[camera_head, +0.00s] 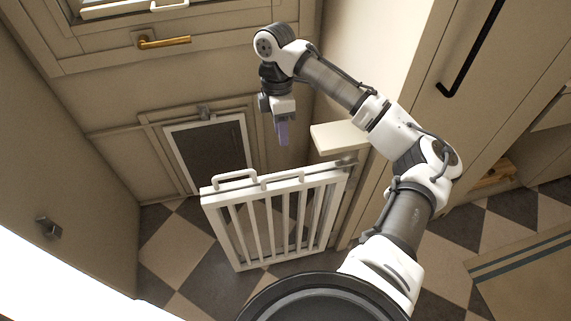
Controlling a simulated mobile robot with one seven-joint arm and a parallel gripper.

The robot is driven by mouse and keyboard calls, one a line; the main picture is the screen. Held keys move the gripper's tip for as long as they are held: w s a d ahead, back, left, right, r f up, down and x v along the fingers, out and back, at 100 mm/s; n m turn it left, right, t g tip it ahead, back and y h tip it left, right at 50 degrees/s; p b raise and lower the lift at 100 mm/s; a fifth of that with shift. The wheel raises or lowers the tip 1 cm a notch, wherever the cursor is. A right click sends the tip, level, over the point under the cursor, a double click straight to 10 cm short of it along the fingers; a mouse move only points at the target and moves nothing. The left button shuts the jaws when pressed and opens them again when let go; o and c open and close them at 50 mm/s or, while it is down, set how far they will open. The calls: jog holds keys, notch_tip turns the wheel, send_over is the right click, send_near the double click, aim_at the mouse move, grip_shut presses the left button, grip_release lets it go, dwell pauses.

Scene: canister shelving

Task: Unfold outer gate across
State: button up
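A white barred gate (273,218) stands upright on the floor in the middle of the head view. Its right end meets a post by the cabinet side. Handle-like loops (236,179) rise from its top rail, and its panels look folded close together. My gripper (283,136) points down above and behind the gate's top rail, apart from it. Its purple-tinted fingers show nearly edge-on, so their opening cannot be told. I see nothing held in it.
A door with a brass handle (163,41) and a dark pet flap (211,154) stands behind the gate. A pale ledge (340,138) juts out right of my gripper. Checkered floor (172,246) is clear left of the gate. A tall cabinet (475,80) stands at right.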

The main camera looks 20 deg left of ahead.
aim_at(284, 173)
jog(key=p+x, duration=0.2)
jog(key=x, duration=1)
jog(key=shift+a+f, duration=0.15)
jog(key=shift+f, duration=0.15)
grip_shut()
